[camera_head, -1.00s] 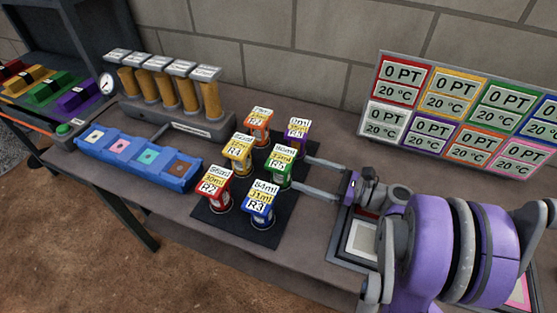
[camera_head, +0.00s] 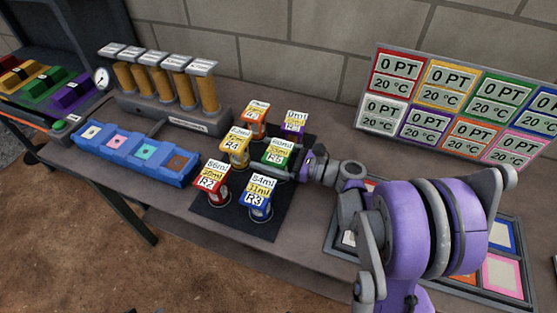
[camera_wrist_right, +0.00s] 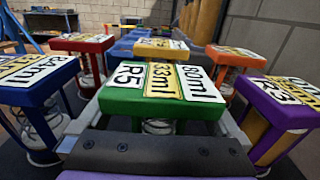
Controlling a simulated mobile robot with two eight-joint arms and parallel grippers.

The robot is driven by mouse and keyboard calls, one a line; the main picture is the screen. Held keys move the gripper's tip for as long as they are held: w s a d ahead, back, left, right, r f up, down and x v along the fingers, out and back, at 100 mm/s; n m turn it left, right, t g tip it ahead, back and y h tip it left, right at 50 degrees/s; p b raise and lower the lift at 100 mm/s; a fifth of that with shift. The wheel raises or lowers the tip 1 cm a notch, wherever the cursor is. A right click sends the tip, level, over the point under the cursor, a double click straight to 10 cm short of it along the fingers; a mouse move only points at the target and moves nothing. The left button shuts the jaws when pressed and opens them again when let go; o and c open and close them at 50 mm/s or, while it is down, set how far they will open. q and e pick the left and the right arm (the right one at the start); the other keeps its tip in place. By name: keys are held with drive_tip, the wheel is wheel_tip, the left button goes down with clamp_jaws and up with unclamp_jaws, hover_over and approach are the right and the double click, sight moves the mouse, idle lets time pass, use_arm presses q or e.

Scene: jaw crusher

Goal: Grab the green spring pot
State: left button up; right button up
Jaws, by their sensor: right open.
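The green spring pot (camera_head: 277,153) stands upright among several coloured pots on a dark mat. It has a green lid with white and yellow labels and a coil spring below the lid. In the right wrist view the green pot (camera_wrist_right: 160,98) fills the middle, close to the camera. My right gripper (camera_head: 279,168) is open and reaches in from the right, with one grey finger on each side of the pot, below the lid. I cannot tell whether the fingers touch it. The fingertips are mostly hidden by the pots. My left gripper is not in view.
Close neighbours are the yellow pot (camera_head: 236,146), purple pot (camera_head: 294,124), orange pot (camera_head: 254,119), blue pot (camera_head: 257,197) and red pot (camera_head: 213,181). A blue tray (camera_head: 135,160) stands left. A display board (camera_head: 455,104) is at the right. The mat (camera_head: 234,222) is bare in front.

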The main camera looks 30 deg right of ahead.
clamp_jaws()
idle(0.5)
drive_tip(key=shift+r, duration=0.1)
